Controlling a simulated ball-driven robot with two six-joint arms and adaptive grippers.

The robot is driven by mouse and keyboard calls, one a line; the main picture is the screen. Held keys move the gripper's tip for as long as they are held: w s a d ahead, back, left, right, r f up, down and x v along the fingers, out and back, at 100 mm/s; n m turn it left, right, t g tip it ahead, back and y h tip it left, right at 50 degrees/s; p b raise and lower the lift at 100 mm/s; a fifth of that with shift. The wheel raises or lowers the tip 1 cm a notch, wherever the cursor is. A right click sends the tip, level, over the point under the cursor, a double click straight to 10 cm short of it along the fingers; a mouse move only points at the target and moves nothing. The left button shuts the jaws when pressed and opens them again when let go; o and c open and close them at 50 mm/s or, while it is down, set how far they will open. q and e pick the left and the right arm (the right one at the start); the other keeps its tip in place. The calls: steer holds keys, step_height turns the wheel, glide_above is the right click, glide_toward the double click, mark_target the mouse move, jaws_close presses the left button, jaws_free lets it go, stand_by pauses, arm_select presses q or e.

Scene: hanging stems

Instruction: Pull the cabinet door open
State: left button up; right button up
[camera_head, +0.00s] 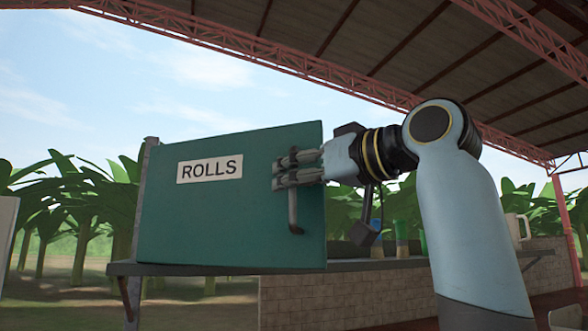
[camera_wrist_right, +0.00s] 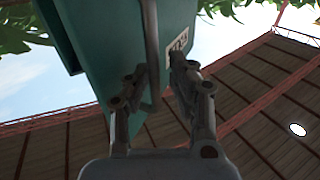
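The teal cabinet (camera_head: 230,215) hangs with its door facing me, marked by a white "ROLLS" label (camera_head: 210,169). A grey vertical bar handle (camera_head: 293,212) is near the door's right edge. I see no clear gap at the door in the head view. My right gripper (camera_head: 275,172) reaches in from the right at the handle's upper part. In the right wrist view the handle (camera_wrist_right: 151,45) runs between the two fingers of my right gripper (camera_wrist_right: 158,68). The fingers look apart, with a gap beside the bar. My left gripper is not in view.
A dark counter ledge (camera_head: 375,264) on a brick wall (camera_head: 345,300) runs below and behind the cabinet. Bottles (camera_head: 402,236) and a pale mug (camera_head: 517,227) stand on it at the right. Open air is left of the cabinet.

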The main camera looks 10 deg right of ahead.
arm_select(q)
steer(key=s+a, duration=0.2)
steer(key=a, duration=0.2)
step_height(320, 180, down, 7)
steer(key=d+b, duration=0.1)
steer(key=b, duration=0.6)
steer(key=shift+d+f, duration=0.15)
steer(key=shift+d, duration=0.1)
arm_select(e)
steer(key=s, duration=1.2)
steer(key=shift+s, duration=0.35)
